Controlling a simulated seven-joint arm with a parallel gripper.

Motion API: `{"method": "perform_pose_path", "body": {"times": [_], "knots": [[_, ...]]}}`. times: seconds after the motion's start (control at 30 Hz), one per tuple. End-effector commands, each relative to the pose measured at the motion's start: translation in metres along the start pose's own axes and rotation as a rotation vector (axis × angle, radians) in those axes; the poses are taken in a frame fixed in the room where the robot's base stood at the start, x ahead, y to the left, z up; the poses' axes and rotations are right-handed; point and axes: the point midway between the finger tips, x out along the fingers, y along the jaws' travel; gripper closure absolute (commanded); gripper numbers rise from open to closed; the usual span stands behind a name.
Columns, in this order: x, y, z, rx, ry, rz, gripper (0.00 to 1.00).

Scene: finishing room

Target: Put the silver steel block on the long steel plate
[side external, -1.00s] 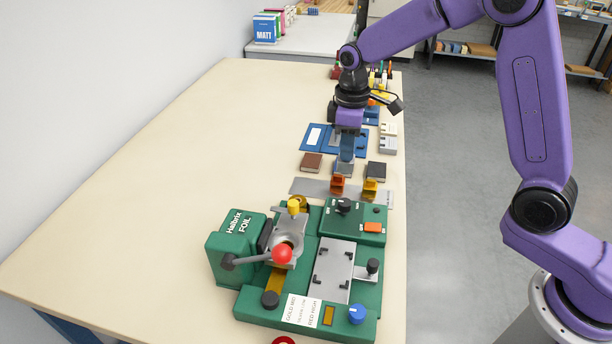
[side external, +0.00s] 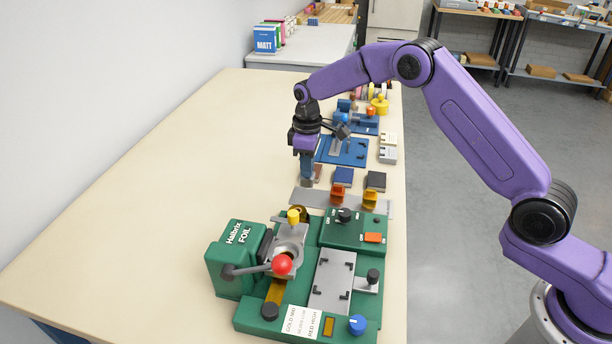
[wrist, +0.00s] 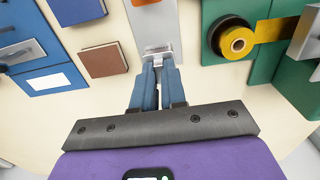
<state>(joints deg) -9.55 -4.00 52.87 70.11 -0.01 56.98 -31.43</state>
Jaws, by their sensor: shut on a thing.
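My gripper (side external: 307,178) points down and is shut on the silver steel block (side external: 307,184). In the wrist view, the blue fingers (wrist: 157,72) close on a small pale piece at their tips, largely hidden between them. The long steel plate (side external: 325,200) lies flat on the bench, with the gripper by its left end. The plate also shows beyond the fingertips in the wrist view (wrist: 149,25). I cannot tell whether the block is touching the plate or just above it.
The green foil press (side external: 238,250) stands in front. The bench's left side is clear.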

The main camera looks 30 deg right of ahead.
Motion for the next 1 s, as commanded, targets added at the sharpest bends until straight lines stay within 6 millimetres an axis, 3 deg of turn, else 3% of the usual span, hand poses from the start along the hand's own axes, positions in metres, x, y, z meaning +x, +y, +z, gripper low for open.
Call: {"method": "perform_pose_path", "body": {"times": [0.17, 0.37, 0.77, 0.8, 0.83, 1.0], "knots": [[0.01, 0.003, -0.005, 0.0, -0.001, 0.0, 1.0], [0.035, 0.003, -0.004, 0.0, -0.001, -0.001, 1.0], [0.04, 0.003, -0.004, 0.0, 0.0, 0.0, 1.0], [0.04, 0.003, -0.004, 0.0, -0.001, -0.001, 0.76], [0.04, 0.003, -0.004, 0.0, -0.001, -0.001, 0.66], [0.04, 0.003, -0.004, 0.0, -0.001, -0.001, 0.63]]}}
